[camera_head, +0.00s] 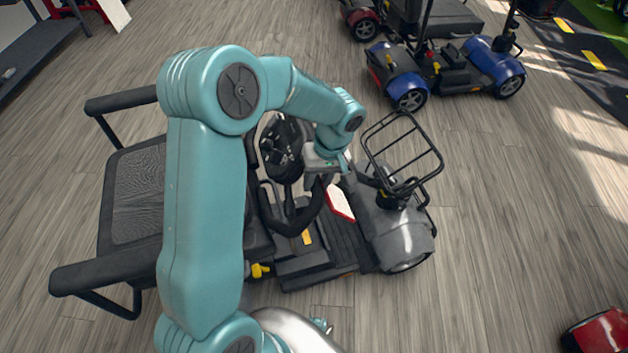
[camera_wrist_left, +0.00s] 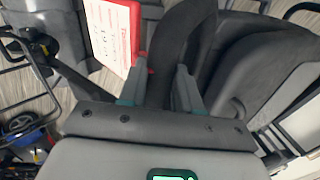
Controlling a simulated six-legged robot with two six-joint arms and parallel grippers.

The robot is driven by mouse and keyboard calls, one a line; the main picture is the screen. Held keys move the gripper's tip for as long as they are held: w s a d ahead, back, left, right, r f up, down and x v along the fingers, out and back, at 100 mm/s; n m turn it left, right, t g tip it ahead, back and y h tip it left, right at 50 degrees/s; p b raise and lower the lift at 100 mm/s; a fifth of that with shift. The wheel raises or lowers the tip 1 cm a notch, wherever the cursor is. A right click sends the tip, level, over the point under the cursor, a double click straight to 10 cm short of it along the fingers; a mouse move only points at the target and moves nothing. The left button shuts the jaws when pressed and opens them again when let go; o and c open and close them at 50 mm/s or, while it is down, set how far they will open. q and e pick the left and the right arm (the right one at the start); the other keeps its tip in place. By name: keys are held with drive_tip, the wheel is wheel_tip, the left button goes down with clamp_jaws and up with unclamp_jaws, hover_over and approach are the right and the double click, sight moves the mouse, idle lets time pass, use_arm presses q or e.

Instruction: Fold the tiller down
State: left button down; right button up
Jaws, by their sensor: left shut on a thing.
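The grey mobility scooter (camera_head: 395,238) stands side-on in the middle of the head view, with its seat at the left. Its tiller has a black control head (camera_head: 282,150) and a curved black handlebar loop (camera_head: 292,228), above the deck in front of the seat. My left gripper (camera_head: 335,168) reaches over from the left and is shut on the tiller's handlebar. In the left wrist view the black handlebar (camera_wrist_left: 160,62) passes between the two fingers. My arm hides part of the seat and tiller, so its exact tilt is hard to tell. My right gripper is not in view.
A black wire basket (camera_head: 402,150) stands at the scooter's front. A red-and-white card (camera_head: 340,201) is beside the handlebar. The mesh seat (camera_head: 135,190) has armrests. A blue scooter (camera_head: 497,68) stands behind, and a red one (camera_head: 602,333) at lower right.

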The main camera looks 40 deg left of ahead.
use_arm(q)
drive_tip(key=shift+w+d+r, duration=0.4)
drive_tip(key=shift+w+r, duration=0.35)
drive_tip(key=shift+w, duration=0.1)
drive_tip(key=c, duration=0.8)
unclamp_jaws()
drive_tip(key=shift+s, duration=0.1)
drive_tip(key=p+v, duration=0.2)
drive_tip(key=v, duration=1.4)
drive_tip(key=shift+r+p, duration=0.1)
drive_tip(key=shift+p, duration=0.3)
